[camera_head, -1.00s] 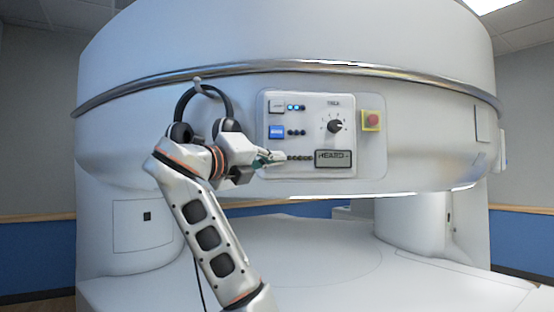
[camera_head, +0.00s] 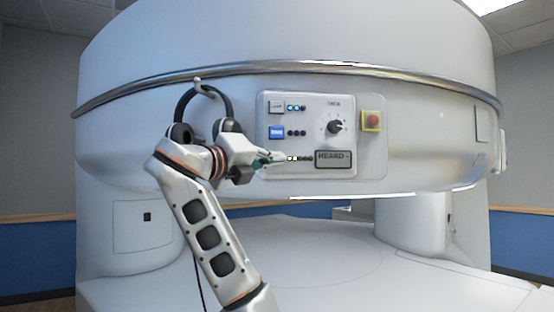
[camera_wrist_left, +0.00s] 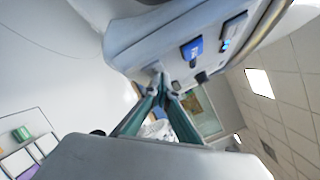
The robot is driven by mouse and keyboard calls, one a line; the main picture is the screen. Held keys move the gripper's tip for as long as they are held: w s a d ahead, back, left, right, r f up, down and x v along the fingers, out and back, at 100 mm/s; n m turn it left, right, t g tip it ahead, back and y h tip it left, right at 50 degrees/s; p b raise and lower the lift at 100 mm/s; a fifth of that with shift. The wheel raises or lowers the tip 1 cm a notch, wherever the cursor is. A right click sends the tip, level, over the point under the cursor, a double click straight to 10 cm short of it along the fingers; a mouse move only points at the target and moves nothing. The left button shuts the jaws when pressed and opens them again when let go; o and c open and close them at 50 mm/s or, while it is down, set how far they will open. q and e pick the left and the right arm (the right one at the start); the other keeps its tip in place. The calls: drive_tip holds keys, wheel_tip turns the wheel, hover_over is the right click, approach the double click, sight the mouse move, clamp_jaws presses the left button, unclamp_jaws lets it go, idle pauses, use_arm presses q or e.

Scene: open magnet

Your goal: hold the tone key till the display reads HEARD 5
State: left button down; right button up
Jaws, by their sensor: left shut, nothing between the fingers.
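The control panel (camera_head: 310,107) is on the front of the white magnet housing. Its small display (camera_head: 333,159) appears to read "HEARD -", though the last character is too small to be sure of. My left gripper (camera_head: 281,157) is shut and empty, its tips at the panel's lower left, left of a row of small lamps (camera_head: 301,159). The key at that spot is hidden behind the fingers, and I cannot tell for sure whether it is pressed. In the left wrist view the closed fingertips (camera_wrist_left: 164,92) meet at the panel face. My right gripper is not in view.
A blue key (camera_head: 276,132) and a grey key (camera_head: 276,107) sit above my gripper. A black knob (camera_head: 335,126) and a red stop button on yellow (camera_head: 371,120) are to the right. Black headphones (camera_head: 208,92) hang behind my wrist. The flat white bed below is clear.

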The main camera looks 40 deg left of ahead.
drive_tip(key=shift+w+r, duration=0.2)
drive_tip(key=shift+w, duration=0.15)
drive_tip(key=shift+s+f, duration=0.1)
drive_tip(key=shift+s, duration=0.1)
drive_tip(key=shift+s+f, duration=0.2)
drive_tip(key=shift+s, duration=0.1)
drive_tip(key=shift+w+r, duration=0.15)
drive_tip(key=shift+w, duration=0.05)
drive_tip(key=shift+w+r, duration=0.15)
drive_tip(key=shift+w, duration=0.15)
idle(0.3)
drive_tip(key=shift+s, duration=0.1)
